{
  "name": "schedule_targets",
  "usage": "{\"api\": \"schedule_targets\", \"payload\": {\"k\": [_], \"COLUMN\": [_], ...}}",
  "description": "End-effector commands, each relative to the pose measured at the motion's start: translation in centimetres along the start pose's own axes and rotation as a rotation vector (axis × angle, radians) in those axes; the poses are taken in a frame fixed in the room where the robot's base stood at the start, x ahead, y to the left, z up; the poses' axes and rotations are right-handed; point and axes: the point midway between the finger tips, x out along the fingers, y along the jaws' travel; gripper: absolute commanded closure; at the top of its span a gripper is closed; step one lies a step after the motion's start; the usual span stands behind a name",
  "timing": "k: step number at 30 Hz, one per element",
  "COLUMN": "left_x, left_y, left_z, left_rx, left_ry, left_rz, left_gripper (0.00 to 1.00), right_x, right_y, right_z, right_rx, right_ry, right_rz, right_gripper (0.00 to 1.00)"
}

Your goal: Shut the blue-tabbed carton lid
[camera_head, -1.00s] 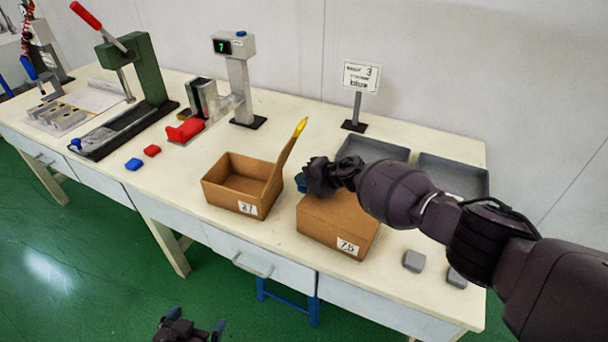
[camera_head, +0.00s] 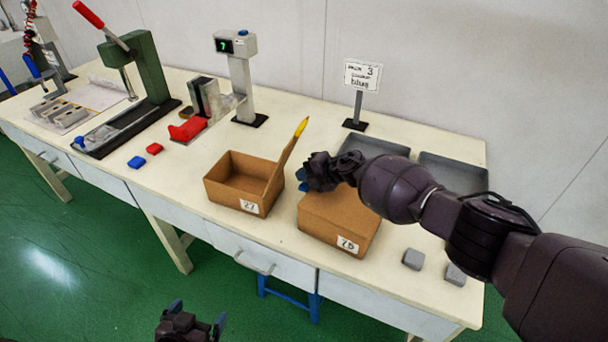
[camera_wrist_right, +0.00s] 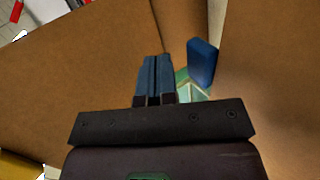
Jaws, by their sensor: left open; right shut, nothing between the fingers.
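The right carton (camera_head: 335,240) has a brown top panel lying across it, partly hidden by my right arm. In the right wrist view, a blue tab (camera_wrist_right: 202,62) stands beside a gap between brown panels, with something pale green showing in the gap. I cannot tell how far this lid is from flush. My right gripper (camera_head: 303,180) is at the far left edge of that carton, shut and empty; its blue fingers (camera_wrist_right: 157,75) are together just left of the tab, and contact is unclear. My left gripper (camera_head: 197,316) is open and empty, low in front of the table.
A left carton (camera_head: 228,192) stands open, its raised lid flap tipped with a yellow tab (camera_head: 301,127). Grey trays (camera_head: 455,175) lie behind my right arm. Grey blocks (camera_head: 413,259) lie at the front right. A sign (camera_head: 361,76) reads "blue". A green press (camera_head: 147,70) stands far left.

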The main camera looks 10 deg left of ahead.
Motion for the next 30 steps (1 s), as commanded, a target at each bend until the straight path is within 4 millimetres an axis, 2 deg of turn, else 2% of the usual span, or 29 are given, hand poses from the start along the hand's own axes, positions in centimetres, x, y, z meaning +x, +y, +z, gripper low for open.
{"api": "schedule_targets", "payload": {"k": [8,18,24,30], "left_x": [-0.4,-1.8,-2.4,-2.8], "left_y": [-0.1,-0.3,-0.4,-0.5], "left_z": [-0.8,-3.4,-3.3,-2.8], "left_rx": [0.0,0.0,-0.001,-0.003], "left_ry": [0.003,0.011,-0.004,-0.02], "left_rz": [0.0,-0.001,-0.002,-0.003], "left_gripper": [0.0,0.0,0.0,0.0], "right_x": [-1.0,-5.7,-8.3,-10.2], "right_y": [0.2,0.3,0.1,0.1], "right_z": [0.1,0.1,0.1,0.0], "right_rx": [0.0,-0.001,0.0,-0.001], "right_ry": [-0.001,-0.001,-0.001,0.0], "right_rz": [-0.001,-0.001,-0.001,0.0], "right_gripper": [1.0,1.0,1.0,1.0]}}
